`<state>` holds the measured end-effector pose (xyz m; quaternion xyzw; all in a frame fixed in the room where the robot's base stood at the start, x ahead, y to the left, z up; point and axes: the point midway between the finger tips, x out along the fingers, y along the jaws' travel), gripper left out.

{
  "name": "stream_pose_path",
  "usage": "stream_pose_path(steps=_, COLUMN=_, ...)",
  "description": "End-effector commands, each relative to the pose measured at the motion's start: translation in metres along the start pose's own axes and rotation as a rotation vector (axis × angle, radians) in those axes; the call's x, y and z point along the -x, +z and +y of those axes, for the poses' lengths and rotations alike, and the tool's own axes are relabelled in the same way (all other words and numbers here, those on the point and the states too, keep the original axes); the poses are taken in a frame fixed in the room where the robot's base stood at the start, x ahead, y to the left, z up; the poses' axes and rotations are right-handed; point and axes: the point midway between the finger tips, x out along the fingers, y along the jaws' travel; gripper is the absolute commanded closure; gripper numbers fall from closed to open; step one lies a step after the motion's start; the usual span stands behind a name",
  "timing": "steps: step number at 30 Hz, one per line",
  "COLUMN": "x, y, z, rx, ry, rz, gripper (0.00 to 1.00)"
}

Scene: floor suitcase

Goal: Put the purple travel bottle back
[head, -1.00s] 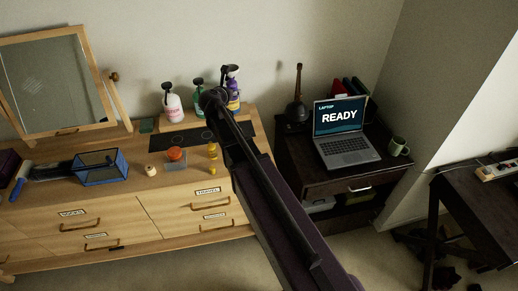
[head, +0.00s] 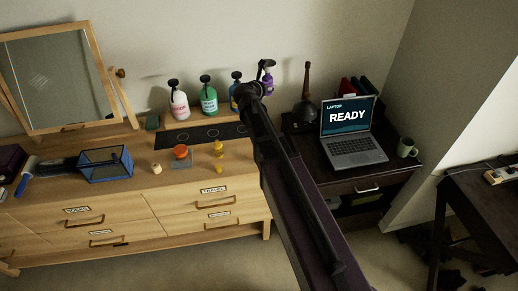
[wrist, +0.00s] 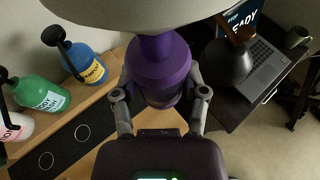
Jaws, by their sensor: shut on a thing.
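My gripper (wrist: 160,108) is shut on the purple travel bottle (wrist: 160,72), with a finger on each side of its body. A pale rounded shape hides the bottle's top in the wrist view. In the head view the bottle (head: 267,77) shows partly behind my gripper (head: 256,90), near the dresser's right end. A blue bottle (head: 236,78), a green bottle (head: 209,96) and a pink-and-white bottle (head: 179,100) stand in a row at the back of the dresser. A dark strip with ring marks (head: 183,139) lies in front of them.
The dresser (head: 128,190) also holds an orange-lidded jar (head: 180,153), a yellow bottle (head: 219,149), a blue-edged mesh box (head: 105,165) and a mirror (head: 62,75). A dark side table (head: 330,176) at right carries a laptop (head: 352,148), a plunger (head: 305,108) and a mug (head: 406,147).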

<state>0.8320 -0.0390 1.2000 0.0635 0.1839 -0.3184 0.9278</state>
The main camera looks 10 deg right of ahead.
Motion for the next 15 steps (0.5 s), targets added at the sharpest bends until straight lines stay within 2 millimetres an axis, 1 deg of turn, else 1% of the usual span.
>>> stream_pose_path(steps=8, x=0.002, y=-0.003, z=0.003, rx=0.001, ry=0.002, rz=0.0, gripper=0.98)
stream_pose_path(steps=11, x=0.003, y=-0.008, z=0.003, rx=0.0, ry=-0.001, rz=0.001, gripper=0.98)
stream_pose_path(steps=15, x=0.004, y=-0.021, z=0.003, rx=-0.003, ry=-0.01, rz=0.004, gripper=0.98)
